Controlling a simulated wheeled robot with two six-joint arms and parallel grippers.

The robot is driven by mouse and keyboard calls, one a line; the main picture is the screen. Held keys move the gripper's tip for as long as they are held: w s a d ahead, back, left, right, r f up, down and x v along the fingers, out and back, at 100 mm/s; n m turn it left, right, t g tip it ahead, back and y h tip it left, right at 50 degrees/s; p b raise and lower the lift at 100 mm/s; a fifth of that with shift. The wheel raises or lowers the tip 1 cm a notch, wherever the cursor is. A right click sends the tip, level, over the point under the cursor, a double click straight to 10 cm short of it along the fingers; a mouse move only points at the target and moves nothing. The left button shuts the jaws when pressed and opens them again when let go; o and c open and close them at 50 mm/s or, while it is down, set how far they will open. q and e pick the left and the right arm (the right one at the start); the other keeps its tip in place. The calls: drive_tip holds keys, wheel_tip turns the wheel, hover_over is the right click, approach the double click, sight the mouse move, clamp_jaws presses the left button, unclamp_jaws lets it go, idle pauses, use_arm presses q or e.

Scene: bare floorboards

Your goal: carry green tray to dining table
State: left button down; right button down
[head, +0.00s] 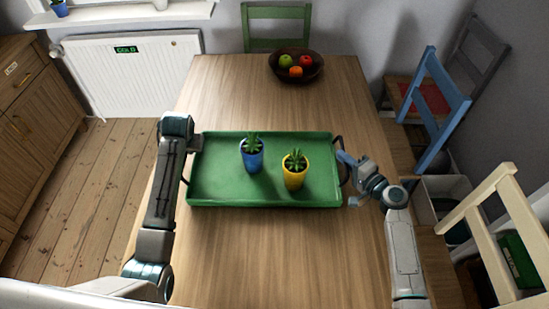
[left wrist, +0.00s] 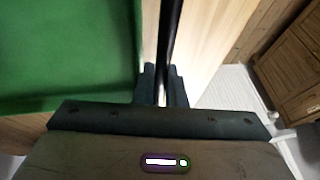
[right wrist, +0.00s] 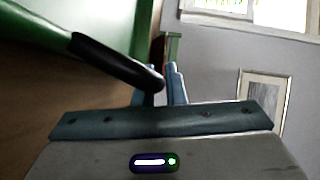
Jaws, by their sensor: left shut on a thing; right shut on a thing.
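The green tray (head: 225,190) is level over the middle of the wooden dining table (head: 260,265); I cannot tell whether it touches the top. A blue pot (head: 251,158) and a yellow pot (head: 294,175), each with a green plant, stand upright in it. My left gripper (left wrist: 162,82) is shut on the tray's dark left handle (left wrist: 170,40); in the head view my arm mostly hides this grip. My right gripper (head: 347,164) is shut on the dark right handle (right wrist: 115,62), which also shows in the right wrist view beside the fingers.
A dark fruit bowl (head: 296,67) stands at the table's far end. A green chair (head: 276,22) is behind it; blue (head: 437,105) and cream (head: 508,225) chairs stand on the right. The table is bare in front of the tray and between tray and bowl.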

use_arm(q)
drive_tip(key=shift+f, duration=0.25)
use_arm(e)
drive_tip(key=shift+f, duration=0.2)
use_arm(q)
drive_tip(key=c, duration=1.5)
unclamp_jaws()
use_arm(e)
drive_tip(key=c, duration=1.5)
unclamp_jaws()
use_arm(q)
drive_tip(key=shift+s+r, duration=0.1)
drive_tip(key=shift+s, duration=0.05)
use_arm(e)
drive_tip(key=shift+s, duration=0.15)
drive_tip(key=shift+d, duration=0.1)
use_arm(q)
drive_tip(key=v, duration=1.2)
use_arm(e)
drive_tip(key=v, duration=1.1)
drive_tip(key=shift+s+d+r, duration=0.15)
drive_tip(key=shift+s+d, duration=0.05)
drive_tip(key=shift+s, duration=0.15)
